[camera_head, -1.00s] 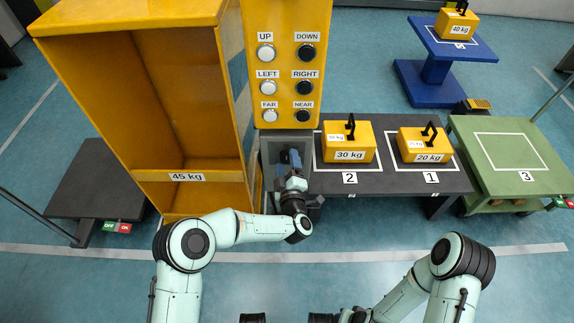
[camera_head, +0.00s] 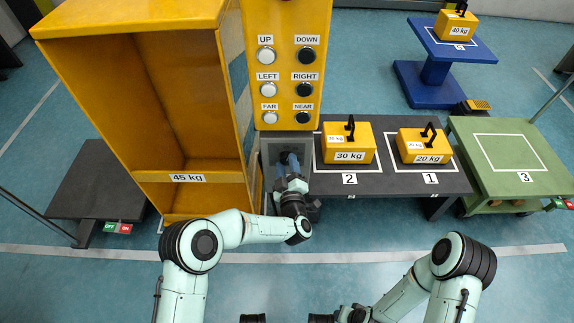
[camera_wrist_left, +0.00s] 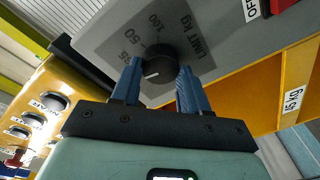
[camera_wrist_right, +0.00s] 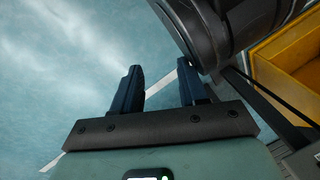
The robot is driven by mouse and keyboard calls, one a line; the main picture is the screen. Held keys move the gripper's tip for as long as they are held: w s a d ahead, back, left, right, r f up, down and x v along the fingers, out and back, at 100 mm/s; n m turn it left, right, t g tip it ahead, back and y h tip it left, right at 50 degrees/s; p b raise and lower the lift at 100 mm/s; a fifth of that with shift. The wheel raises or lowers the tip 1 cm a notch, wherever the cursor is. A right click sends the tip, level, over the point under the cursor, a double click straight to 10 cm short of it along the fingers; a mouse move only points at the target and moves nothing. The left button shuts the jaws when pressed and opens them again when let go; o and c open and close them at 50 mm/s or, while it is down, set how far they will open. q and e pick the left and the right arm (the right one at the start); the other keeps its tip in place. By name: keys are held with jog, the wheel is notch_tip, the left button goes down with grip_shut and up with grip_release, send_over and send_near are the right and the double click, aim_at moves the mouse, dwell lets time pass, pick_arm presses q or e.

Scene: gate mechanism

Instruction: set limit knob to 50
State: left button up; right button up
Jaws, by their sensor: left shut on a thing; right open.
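The black limit knob (camera_wrist_left: 156,66) sits on a grey panel (camera_wrist_left: 110,40) marked LIMIT KG, with a 50 and a 100 printed beside it in the left wrist view. Its white mark lies at the knob's lower left in that view. My left gripper (camera_wrist_left: 160,82) is shut on the knob, one blue finger on each side. In the head view my left gripper (camera_head: 288,160) is at the grey box under the button panel, and the knob is hidden there. My right gripper (camera_wrist_right: 157,82) is open and empty above the floor.
The yellow button panel (camera_head: 284,40) rises above the grey box. A yellow cabinet marked 45 kg (camera_head: 188,178) stands to its left. A dark table (camera_head: 390,182) with the 30 kg (camera_head: 346,143) and 20 kg (camera_head: 424,146) weights stands to its right.

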pick_arm(q)
jog(key=m, duration=0.4)
jog(key=shift+p, duration=0.4)
jog(key=m, duration=0.4)
jog(key=shift+m+t+h+p, duration=0.3)
jog(key=shift+m+t+p, duration=0.05)
jog(key=shift+m+t, duration=0.05)
jog(key=m+h, duration=0.1)
jog(key=m, duration=0.4)
jog(key=shift+f+m+p, duration=0.1)
jog(key=shift+m+p, duration=0.2)
jog(key=shift+p, duration=0.05)
pick_arm(e)
jog(key=shift+t, duration=0.5)
jog(key=r, duration=0.1)
jog(key=w+r, duration=0.1)
jog(key=a+r, duration=0.1)
jog(key=shift+w+a+r, duration=0.1)
jog(key=shift+w+r, duration=0.25)
jog(key=shift+w, duration=0.05)
pick_arm(q)
jog(key=shift+m, duration=0.3)
pick_arm(e)
jog(key=shift+s, duration=0.1)
pick_arm(q)
jog(key=o, duration=1.1)
jog(key=shift+c, duration=0.2)
